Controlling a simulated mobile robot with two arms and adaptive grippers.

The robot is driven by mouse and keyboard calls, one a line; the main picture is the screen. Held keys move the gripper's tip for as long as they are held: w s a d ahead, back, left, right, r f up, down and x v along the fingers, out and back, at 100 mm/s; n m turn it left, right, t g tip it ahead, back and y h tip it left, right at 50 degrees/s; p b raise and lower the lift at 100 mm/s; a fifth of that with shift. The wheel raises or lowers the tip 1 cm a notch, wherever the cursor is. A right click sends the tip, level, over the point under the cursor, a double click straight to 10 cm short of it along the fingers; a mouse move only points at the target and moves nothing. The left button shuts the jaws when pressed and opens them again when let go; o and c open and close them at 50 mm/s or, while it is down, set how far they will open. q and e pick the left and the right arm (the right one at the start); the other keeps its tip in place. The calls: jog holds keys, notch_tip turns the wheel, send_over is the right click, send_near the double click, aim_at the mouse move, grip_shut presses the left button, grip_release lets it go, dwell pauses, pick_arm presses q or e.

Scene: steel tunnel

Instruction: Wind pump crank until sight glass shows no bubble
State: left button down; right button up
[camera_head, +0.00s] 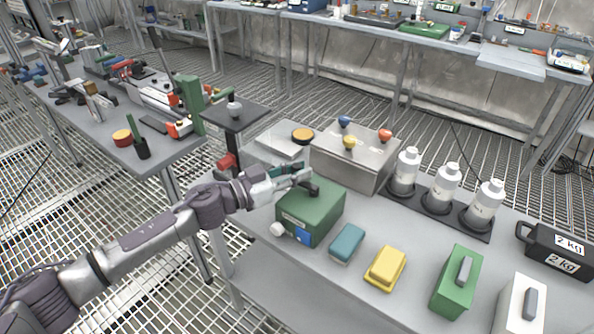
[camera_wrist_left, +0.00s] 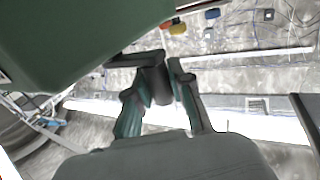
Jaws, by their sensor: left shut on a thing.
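The green pump box (camera_head: 312,212) stands on the near table, with a blue patch (camera_head: 303,236) and a white round part (camera_head: 277,229) low on its front side. I cannot make out a bubble or a sight glass at this size. My left gripper (camera_head: 303,181) reaches in from the left over the box top. In the left wrist view, my left gripper (camera_wrist_left: 160,84) is shut on the dark crank handle (camera_wrist_left: 157,86), which joins a dark crank arm (camera_wrist_left: 122,61) beside the green box (camera_wrist_left: 75,35). My right gripper is in neither view.
A grey box with coloured knobs (camera_head: 345,160) stands right behind the pump. A teal block (camera_head: 347,243) and a yellow block (camera_head: 386,268) lie in front, right. White bottles (camera_head: 445,188) stand in a dark rack. A dark raised plate (camera_head: 234,116) is behind my arm.

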pick_arm(q)
jog(key=shift+w, duration=0.1)
jog(key=shift+w+d+m+g+h, duration=0.2)
jog(key=shift+m+g+h, duration=0.4)
jog(key=shift+g, duration=0.4)
jog(key=shift+w+d+m+g+h+b, duration=0.1)
jog(key=shift+m+g+h+b, duration=0.05)
jog(key=shift+m+g, duration=0.4)
jog(key=shift+w+d+m+g+h+b, duration=0.15)
jog(key=shift+m+g, duration=0.2)
jog(key=shift+g, duration=0.3)
jog(key=shift+s, duration=0.1)
jog(key=c, duration=1)
grip_release()
jog(key=shift+a, duration=0.15)
jog(key=v, duration=1.2)
